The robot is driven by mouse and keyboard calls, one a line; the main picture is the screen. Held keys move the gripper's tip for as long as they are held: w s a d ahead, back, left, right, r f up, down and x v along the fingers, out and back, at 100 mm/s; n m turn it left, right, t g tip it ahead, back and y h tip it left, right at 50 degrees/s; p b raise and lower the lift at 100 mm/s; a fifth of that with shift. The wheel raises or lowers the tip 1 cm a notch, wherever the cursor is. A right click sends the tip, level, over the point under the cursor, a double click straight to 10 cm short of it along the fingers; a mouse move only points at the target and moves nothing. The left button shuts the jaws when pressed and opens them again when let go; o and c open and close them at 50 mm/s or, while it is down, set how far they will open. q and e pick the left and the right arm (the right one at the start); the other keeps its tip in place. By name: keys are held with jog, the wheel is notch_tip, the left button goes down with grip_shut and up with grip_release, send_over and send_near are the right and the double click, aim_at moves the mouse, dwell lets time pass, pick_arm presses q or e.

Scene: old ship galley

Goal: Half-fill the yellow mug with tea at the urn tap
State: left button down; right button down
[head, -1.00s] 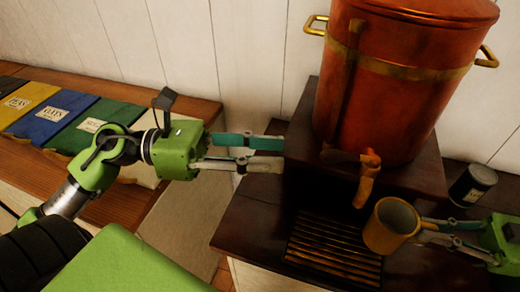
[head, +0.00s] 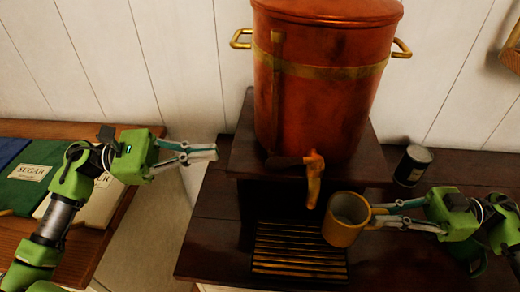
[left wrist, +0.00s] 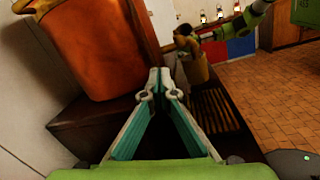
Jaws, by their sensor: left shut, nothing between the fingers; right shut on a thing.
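The yellow mug (head: 343,234) is upright beside and slightly right of the copper urn's tap (head: 314,185), over the right edge of the drip grate. My right gripper (head: 374,214) is shut on the mug from the right. The mug's inside looks greyish; I cannot tell if it holds tea. No stream shows at the tap, whose dark lever (head: 284,161) points left. The urn (head: 325,90) stands on a dark wooden stand. My left gripper (head: 214,152) is shut and empty, left of the urn and tap. In the left wrist view its fingertips (left wrist: 160,76) meet.
The slatted drip grate (head: 300,250) lies below the tap. A dark tin (head: 412,165) stands right of the urn, behind my right gripper. A gap separates the counters.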

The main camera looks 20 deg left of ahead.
pick_arm(q)
jog(key=w+m+g+h, duration=0.1)
jog(key=w+m+g, duration=0.65)
jog(key=m, duration=0.65)
jog(key=m+g+y, duration=0.1)
jog(key=m+g, duration=0.3)
jog(key=m, duration=0.2)
send_near(295, 162)
jog(key=w, duration=0.1)
jog(key=w+d+f, duration=0.1)
jog(key=w, duration=0.1)
jog(key=shift+d+f, duration=0.1)
jog(key=shift+d, duration=0.1)
jog(key=shift+s+d+r, duration=0.15)
jog(key=shift+s+d, duration=0.3)
jog(key=shift+s, duration=0.15)
jog(key=shift+s+d+r, duration=0.15)
jog(key=shift+s+d, duration=0.25)
jog(key=shift+s, duration=0.2)
pick_arm(e)
jog(key=shift+d, duration=0.1)
pick_arm(q)
jog(key=shift+s+d+r, duration=0.15)
jog(key=shift+s+d, duration=0.1)
jog(key=shift+s, duration=0.35)
jog(key=shift+s+n+t+h, duration=0.3)
jog(key=shift+n+t, duration=0.2)
jog(key=shift+t, duration=0.55)
